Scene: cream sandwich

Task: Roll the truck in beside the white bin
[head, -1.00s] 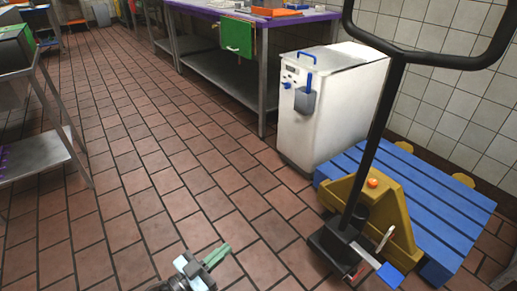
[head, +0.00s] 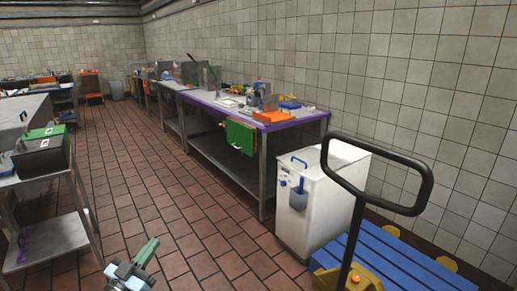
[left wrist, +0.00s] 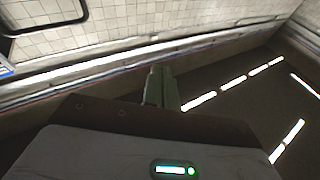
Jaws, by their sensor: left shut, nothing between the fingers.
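The pallet truck shows at the lower right of the head view, with a black loop handle (head: 427,187) and a yellow body (head: 368,282). A blue slatted pallet (head: 410,262) lies at the truck's forks. The white bin (head: 322,200), with a blue lid handle and a blue-grey holder, stands just left of and behind the pallet. I cannot tell whether they touch. My left gripper (head: 147,252) is shut and empty over the floor, left of the truck and bin. Its closed fingers also show in the left wrist view (left wrist: 162,88). My right gripper is out of view.
A steel cart (head: 50,240) stands at the left. The tiled wall runs along the right. The brown floor (head: 150,200) between cart and table is clear.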

